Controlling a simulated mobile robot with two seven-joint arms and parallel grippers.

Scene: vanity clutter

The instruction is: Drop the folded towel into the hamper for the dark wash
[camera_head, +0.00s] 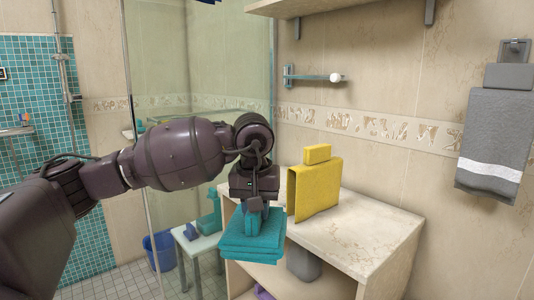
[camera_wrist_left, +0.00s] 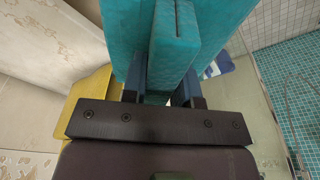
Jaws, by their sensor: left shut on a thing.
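A teal folded towel (camera_head: 251,236) hangs in my left gripper (camera_head: 256,203), at the left front corner of the stone-topped counter. The gripper points down and is shut on a raised fold of the towel. In the left wrist view, the teal towel (camera_wrist_left: 175,38) sits between the two fingers of the gripper (camera_wrist_left: 165,88). I cannot tell if the towel touches the counter. A blue bucket (camera_head: 160,252) stands on the floor at the left, partly hidden; I cannot tell if it is the hamper. No other hamper is clear. My right gripper is out of view.
A yellow folded cloth (camera_head: 318,188) stands on the counter (camera_head: 365,228), just right of the gripper. A grey towel (camera_head: 493,140) hangs on the right wall. A small stool (camera_head: 198,242) with teal items stands behind the held towel. The counter's right part is clear.

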